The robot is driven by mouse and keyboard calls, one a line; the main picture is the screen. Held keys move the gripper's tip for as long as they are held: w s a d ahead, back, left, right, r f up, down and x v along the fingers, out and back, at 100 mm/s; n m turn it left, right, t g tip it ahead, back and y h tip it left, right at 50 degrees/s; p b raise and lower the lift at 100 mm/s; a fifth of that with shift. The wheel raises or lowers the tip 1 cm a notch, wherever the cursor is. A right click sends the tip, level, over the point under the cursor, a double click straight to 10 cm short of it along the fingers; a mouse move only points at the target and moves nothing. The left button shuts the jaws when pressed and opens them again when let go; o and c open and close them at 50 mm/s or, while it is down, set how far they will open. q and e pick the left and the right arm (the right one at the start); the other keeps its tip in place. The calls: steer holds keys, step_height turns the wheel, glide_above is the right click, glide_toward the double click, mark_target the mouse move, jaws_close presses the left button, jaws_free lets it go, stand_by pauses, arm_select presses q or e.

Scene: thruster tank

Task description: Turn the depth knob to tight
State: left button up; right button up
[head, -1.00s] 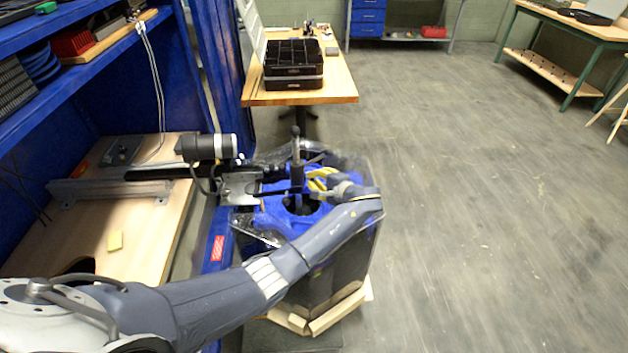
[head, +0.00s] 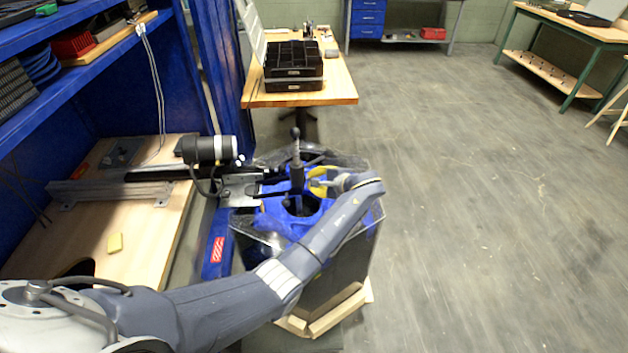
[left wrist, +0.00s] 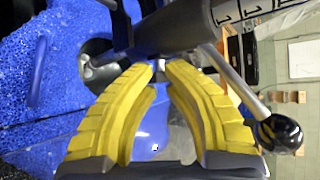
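The trolling motor's dark shaft and head (head: 297,178) stand over the blue-lined tank (head: 310,212). A rod with a black ball end points up from it; the ball (left wrist: 278,133) is at the right in the left wrist view. My left gripper (head: 318,182) reaches in from the left, at the right side of the shaft. In the left wrist view its yellow fingertips (left wrist: 161,72) come close together on a small grey piece, apparently the depth knob (left wrist: 160,67), beside the dark cylinder. Most of the knob is hidden, and its setting cannot be read. My right gripper is out of view.
A black motor with a metal bracket (head: 240,188) lies left of the shaft. A wooden bench (head: 140,235) with a blue shelf is on the left. A table with black trays (head: 293,70) stands behind. Open floor (head: 480,200) lies to the right.

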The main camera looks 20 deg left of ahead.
arm_select(q)
steer(key=o, duration=0.4)
steer(key=shift+d+f, duration=0.15)
steer(key=shift+d, duration=0.05)
steer(key=o, duration=0.5)
steer(key=shift+a, duration=0.15)
steer(key=shift+v, duration=3.75)
